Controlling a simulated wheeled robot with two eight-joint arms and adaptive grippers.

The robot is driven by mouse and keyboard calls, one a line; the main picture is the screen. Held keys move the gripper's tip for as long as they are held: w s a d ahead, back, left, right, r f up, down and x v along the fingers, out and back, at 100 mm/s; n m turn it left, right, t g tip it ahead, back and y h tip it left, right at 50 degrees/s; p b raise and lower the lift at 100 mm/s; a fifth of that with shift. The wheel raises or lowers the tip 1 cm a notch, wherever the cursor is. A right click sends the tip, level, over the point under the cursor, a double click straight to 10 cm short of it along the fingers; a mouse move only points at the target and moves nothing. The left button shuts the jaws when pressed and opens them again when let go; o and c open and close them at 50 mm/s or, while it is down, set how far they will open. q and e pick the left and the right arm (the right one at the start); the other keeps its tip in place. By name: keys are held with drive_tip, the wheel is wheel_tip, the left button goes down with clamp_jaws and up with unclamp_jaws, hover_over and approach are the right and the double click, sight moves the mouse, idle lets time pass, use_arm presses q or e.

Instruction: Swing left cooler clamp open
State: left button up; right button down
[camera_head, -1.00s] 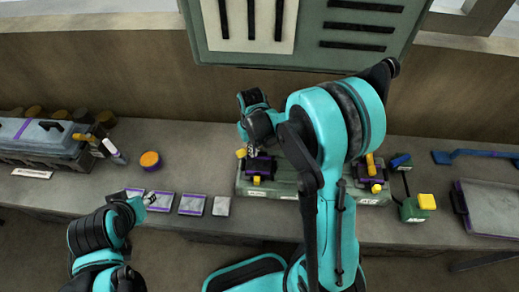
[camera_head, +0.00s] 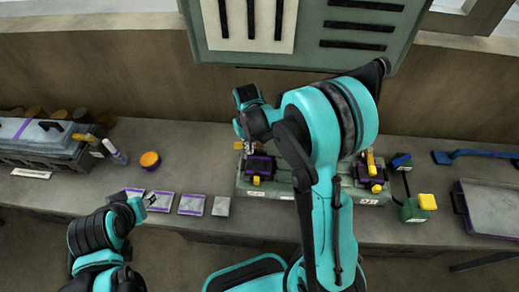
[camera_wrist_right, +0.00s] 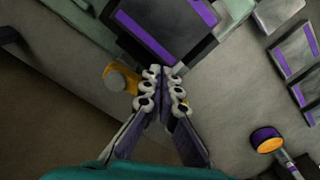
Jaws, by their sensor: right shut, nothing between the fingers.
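The left cooler clamp is a black and purple block (camera_head: 260,166) on the pale green cooler housing, with a yellow piece (camera_head: 258,180) at its front. A yellow lever end (camera_head: 238,145) shows at its back left. In the right wrist view, the lever's yellow end (camera_wrist_right: 120,78) lies just left of my fingertips, beside the purple-striped block (camera_wrist_right: 165,30). My right gripper (camera_head: 250,147) is shut and empty at the block's back left edge; its fingertips (camera_wrist_right: 162,72) are together. Whether they touch the lever is unclear. My left gripper (camera_head: 151,199) is low at left, too small to read.
A second clamp (camera_head: 370,172) with yellow parts stands at the housing's right end, partly behind my right arm. Several purple-edged plates (camera_head: 192,204) and an orange-topped round item (camera_head: 150,160) lie left on the bench. A tray (camera_head: 495,208) is at far right.

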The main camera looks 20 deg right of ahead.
drive_tip(key=shift+w, duration=0.25)
drive_tip(key=shift+s, duration=0.3)
wheel_tip(320, 180, up, 8)
drive_tip(key=p, duration=0.5)
idle(0.4)
drive_tip(key=s+d+r+t+b, duration=0.1)
drive_tip(key=s+r+t+b, duration=0.2)
drive_tip(key=s+t+b, duration=0.4)
drive_tip(key=s+b, duration=0.1)
drive_tip(key=s, duration=0.7)
drive_tip(key=shift+s+r+m+b, duration=0.2)
drive_tip(key=shift+s+m+b, duration=0.1)
drive_tip(key=shift+m+b, duration=0.1)
